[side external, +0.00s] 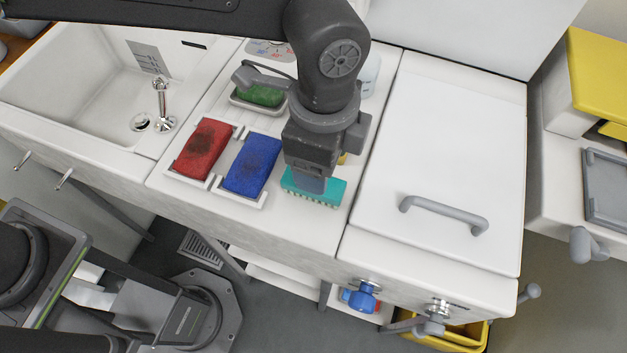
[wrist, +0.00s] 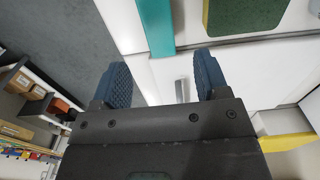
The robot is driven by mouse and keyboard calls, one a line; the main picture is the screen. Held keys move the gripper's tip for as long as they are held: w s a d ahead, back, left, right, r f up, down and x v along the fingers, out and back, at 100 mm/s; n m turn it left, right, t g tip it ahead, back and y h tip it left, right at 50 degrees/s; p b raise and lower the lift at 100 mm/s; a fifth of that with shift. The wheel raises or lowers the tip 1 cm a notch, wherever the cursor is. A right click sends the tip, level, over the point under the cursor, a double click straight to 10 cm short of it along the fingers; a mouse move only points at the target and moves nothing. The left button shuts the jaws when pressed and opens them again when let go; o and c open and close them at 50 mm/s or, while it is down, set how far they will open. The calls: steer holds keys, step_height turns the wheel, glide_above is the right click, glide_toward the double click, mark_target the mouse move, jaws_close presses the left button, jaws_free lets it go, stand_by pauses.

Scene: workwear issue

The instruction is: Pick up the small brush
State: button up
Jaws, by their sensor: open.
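The small brush is a teal block with pale bristles along its front edge (side external: 330,194), lying on the white worktop. In the wrist view its teal end (wrist: 156,25) shows ahead, in line with the gap between my fingers. My gripper (side external: 308,182) points down over the brush and covers part of it. In the wrist view my two dark blue ribbed fingertips (wrist: 163,72) stand apart with nothing held between them. I cannot tell how much height separates the fingertips from the brush.
A blue sponge (side external: 252,165) and a red sponge (side external: 204,148) lie in white holders to the left. A green sponge (side external: 262,95) sits in a tray behind. A green pad with a yellow edge (wrist: 240,16) lies close by. A white lid with a grey handle (side external: 445,213) is right.

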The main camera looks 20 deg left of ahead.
mark_target(336, 187)
step_height(336, 187, down, 3)
steer(key=shift+r, duration=0.15)
steer(key=f, duration=0.2)
steer(key=a+f, duration=0.1)
steer(key=f, duration=0.1)
steer(key=shift+f, duration=0.6)
steer(key=shift+c, duration=0.5)
steer(key=c, duration=1)
steer(key=shift+r, duration=0.2)
